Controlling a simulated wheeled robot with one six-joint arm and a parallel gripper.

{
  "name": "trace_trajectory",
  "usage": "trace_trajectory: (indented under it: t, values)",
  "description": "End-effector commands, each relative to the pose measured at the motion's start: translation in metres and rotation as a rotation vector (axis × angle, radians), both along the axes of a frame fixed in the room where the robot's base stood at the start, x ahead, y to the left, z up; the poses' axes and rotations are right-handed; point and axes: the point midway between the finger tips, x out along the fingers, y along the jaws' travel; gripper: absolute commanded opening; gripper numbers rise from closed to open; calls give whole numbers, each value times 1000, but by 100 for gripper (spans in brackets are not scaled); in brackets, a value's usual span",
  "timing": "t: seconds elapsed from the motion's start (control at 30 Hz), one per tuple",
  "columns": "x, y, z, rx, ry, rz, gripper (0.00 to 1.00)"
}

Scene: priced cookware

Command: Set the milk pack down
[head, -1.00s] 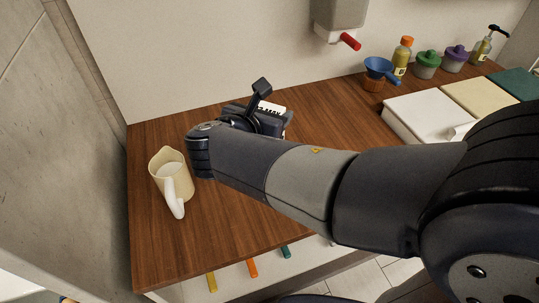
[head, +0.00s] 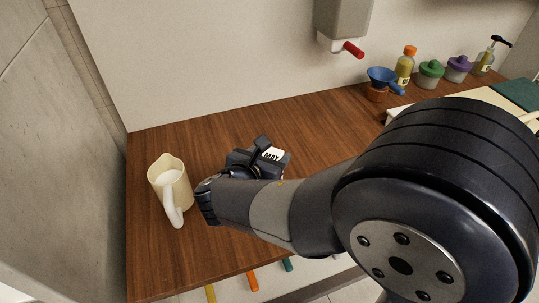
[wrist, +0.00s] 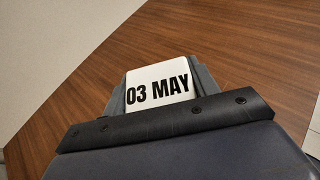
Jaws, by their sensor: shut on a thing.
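The milk pack (head: 274,154) is mostly hidden behind my arm and gripper in the head view. Only a white part with black print shows. In the wrist view, its white face (wrist: 158,84) reads "03 MAY" and sits between the two grey fingers. My gripper (wrist: 160,88) is shut on the pack, over the wooden counter (head: 165,250). I cannot tell whether the pack's base touches the counter.
A cream pitcher (head: 164,180) with a white handle stands just left of my gripper. A blue funnel-like cup (head: 383,76), a yellow bottle (head: 405,66) and green and purple lidded jars stand at the back right. The counter behind my gripper is clear.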

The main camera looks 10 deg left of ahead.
Motion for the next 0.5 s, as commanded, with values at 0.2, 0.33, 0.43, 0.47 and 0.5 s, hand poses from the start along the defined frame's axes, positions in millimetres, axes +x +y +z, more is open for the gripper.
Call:
trace_trajectory:
  t: [0.2, 0.33, 0.43, 0.47, 0.5]
  values:
    - [0, 0, -3, 0, -2, 0, 0]
    - [0, 0, -3, 0, 0, 0, 65]
    - [0, 0, -3, 0, 0, 0, 73]
    - [0, 0, -3, 0, 0, 0, 76]
    - [0, 0, -3, 0, 0, 0, 78]
